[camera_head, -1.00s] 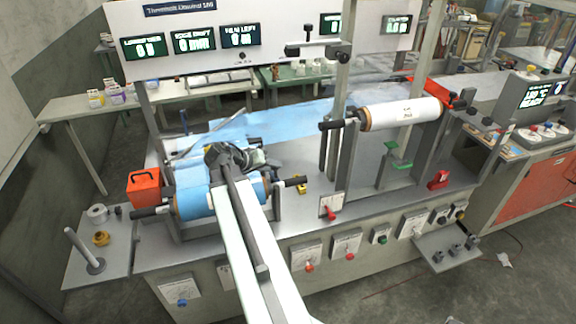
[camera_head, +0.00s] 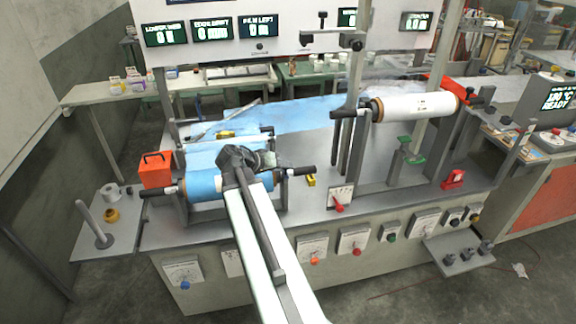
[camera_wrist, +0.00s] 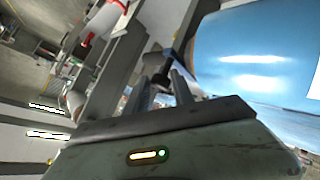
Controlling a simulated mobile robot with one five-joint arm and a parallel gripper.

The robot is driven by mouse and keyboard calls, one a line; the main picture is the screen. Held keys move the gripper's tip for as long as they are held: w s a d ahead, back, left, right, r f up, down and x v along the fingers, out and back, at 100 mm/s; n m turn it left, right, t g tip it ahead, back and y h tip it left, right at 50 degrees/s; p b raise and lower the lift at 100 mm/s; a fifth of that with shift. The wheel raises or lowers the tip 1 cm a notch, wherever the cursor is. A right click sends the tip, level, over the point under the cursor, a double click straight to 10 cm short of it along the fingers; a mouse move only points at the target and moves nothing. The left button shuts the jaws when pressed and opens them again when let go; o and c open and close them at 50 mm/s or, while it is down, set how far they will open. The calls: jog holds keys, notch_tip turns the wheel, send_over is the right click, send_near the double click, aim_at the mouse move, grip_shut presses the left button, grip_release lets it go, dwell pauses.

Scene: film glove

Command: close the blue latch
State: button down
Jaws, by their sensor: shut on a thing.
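My gripper (camera_head: 245,158) is over the blue film roll (camera_head: 205,184) at the machine's left end. In the wrist view, my gripper's fingers (camera_wrist: 165,92) are shut on a dark stem-like part (camera_wrist: 163,78) with a grey knob at its end. A small blue patch (camera_wrist: 173,53) shows just beyond the fingertips; I cannot tell if it is the blue latch. The blue film roll fills the upper right of the wrist view (camera_wrist: 255,50). In the head view my wrist hides what lies under and behind the gripper, and no latch can be made out there.
An orange box (camera_head: 155,170) sits left of the blue roll. A spindle (camera_head: 95,225) rises at the front left. A yellow piece (camera_head: 311,180) is right of the roll.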

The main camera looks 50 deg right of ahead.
jog(key=shift+s+a+f, duration=0.2)
jog(key=shift+s+f, duration=0.05)
jog(key=shift+f, duration=0.05)
jog(key=c, duration=1.1)
grip_release()
jog(key=shift+c, duration=0.2)
jog(key=shift+d, duration=0.1)
jog(key=p+v, duration=0.4)
jog(key=v, duration=0.3)
jog(key=shift+a+r, duration=0.3)
jog(key=shift+w, duration=0.1)
